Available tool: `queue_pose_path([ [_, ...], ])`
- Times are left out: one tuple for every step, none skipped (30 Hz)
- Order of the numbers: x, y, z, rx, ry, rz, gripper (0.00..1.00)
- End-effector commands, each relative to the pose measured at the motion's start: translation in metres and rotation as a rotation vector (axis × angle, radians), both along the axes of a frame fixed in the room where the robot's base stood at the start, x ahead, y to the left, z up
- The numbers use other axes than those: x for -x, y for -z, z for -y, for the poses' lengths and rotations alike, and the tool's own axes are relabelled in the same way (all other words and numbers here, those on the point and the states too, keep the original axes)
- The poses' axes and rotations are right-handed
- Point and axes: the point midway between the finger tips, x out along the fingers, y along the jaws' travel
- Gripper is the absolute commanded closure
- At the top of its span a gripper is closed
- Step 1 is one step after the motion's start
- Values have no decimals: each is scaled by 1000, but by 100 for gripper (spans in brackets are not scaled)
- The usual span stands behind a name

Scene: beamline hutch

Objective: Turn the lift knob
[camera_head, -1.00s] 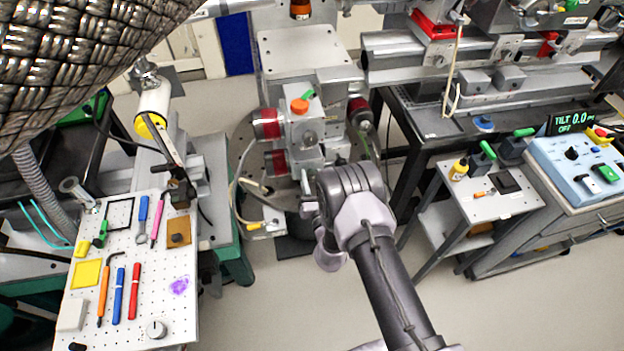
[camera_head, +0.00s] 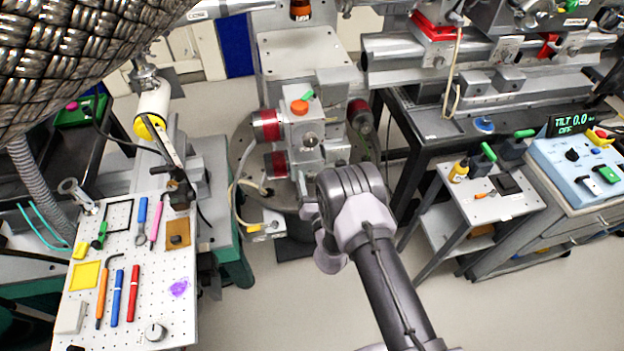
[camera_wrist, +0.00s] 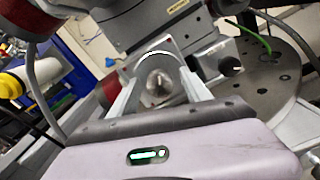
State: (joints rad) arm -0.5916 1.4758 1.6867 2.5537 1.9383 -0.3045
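A silver round knob (camera_wrist: 160,88) with a pointed centre sits between the two fingers of my gripper (camera_wrist: 161,72) in the wrist view. The fingers stand apart, one on each side of it. I cannot tell whether they touch it, and I cannot read any label on it. In the head view the grey stage assembly (camera_head: 309,158) stands in the middle, with red-banded motors and an orange knob (camera_head: 299,107) on top. My arm reaches to its lower front, and the wrist hides most of my gripper and the gripped area there.
A pegboard of tools (camera_head: 145,265) stands at the left. A small side table (camera_head: 490,205) and a blue control box (camera_head: 575,170) with a display reading TILT 0.0 OFF are at the right. Cables (camera_head: 240,190) loop beside the stage. The floor in front is clear.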

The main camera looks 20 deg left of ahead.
Motion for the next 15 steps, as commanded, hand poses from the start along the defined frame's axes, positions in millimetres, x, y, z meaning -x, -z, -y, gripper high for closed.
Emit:
queue_pose_path([
  [0, 0, 0, 0, 0, 1, 44],
  [0, 0, 0, 0, 0, 1, 44],
  [0, 0, 0, 0, 0, 1, 44],
  [0, 0, 0, 0, 0, 1, 44],
  [0, 0, 0, 0, 0, 1, 44],
  [0, -1, 0, 0, 0, 1, 44],
  [1, -1, 1, 0, 0, 0, 44],
  [3, -1, 1, 0, -1, 0, 44],
  [6, -1, 3, 1, -1, 1, 44],
  [10, -1, 6, 1, 0, 1, 44],
  [14, -2, 8, 0, 0, -1, 44],
  [21, -2, 13, 2, -1, -1, 44],
  [28, -3, 17, 1, 0, -3, 44],
  [35, -3, 21, 3, -1, -3, 44],
  [45, -3, 27, 2, -1, -3, 44],
])
